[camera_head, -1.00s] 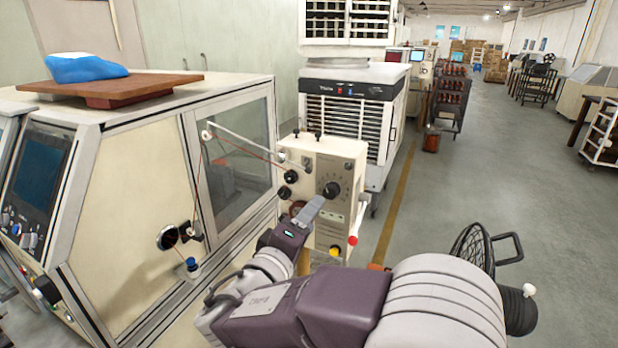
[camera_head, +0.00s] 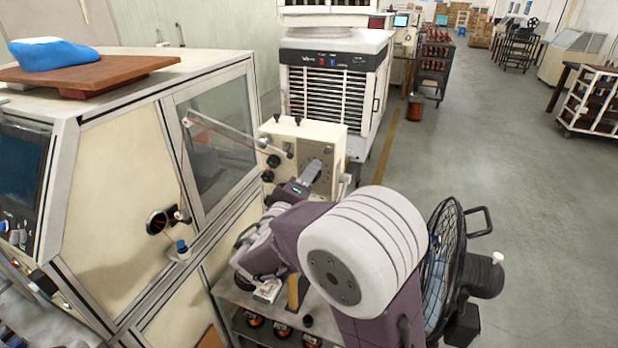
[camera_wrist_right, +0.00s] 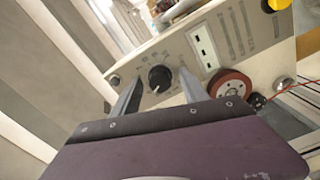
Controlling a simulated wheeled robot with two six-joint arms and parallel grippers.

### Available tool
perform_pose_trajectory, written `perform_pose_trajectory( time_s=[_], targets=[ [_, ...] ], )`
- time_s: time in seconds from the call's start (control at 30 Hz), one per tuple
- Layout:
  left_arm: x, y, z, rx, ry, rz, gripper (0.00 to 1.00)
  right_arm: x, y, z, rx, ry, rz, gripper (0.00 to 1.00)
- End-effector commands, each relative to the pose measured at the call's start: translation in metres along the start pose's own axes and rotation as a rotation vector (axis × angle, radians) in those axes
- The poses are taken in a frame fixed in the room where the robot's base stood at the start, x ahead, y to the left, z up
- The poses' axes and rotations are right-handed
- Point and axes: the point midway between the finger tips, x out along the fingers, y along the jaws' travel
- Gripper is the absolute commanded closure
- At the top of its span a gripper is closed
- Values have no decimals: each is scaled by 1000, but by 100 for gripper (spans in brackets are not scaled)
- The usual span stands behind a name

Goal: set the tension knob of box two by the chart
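A cream tension box (camera_head: 280,134) stands beside the winding machine in the head view. Its dark tension knob (camera_wrist_right: 159,78) shows in the right wrist view, with a printed dial around it and a pale pointer mark at its lower side. My right gripper (camera_head: 312,172) is at the box front and hides the knob in the head view. In the right wrist view its two fingers (camera_wrist_right: 158,90) are apart, with the knob seen between them. I cannot tell whether they touch it. My left gripper is not in view. No chart is readable.
A red-rimmed round part (camera_wrist_right: 231,88) and a yellow button (camera_wrist_right: 278,4) are on the box front. The cream machine (camera_head: 110,150) stands at left, a cart with spools (camera_head: 240,302) below, and a black fan (camera_head: 445,255) at right.

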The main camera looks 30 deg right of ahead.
Motion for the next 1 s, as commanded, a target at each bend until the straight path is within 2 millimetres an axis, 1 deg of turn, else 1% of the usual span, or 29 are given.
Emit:
perform_pose_trajectory(
  time_s=[0.03, 0.07, 0.1, 0.17, 0.37, 0.57, 0.77, 1.0],
  targets=[
    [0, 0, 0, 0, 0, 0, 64, 0, 0, 0, 0, 0, 0, 65],
    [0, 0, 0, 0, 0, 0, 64, 0, 0, 0, 0, 0, 0, 73],
    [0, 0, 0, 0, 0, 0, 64, 0, 0, 0, 0, 0, 0, 84],
    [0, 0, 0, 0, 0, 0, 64, 0, 0, 0, 0, 0, 0, 100],
    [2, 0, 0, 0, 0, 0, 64, 0, 0, 0, -7, 0, 1, 100],
    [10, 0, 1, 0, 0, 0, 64, 0, -2, 1, -72, -1, 1, 100],
    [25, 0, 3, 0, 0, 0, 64, 0, -3, 1, -216, 0, 3, 100],
    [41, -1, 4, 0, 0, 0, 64, 0, -2, 1, -440, -2, 2, 100]
  ],
)
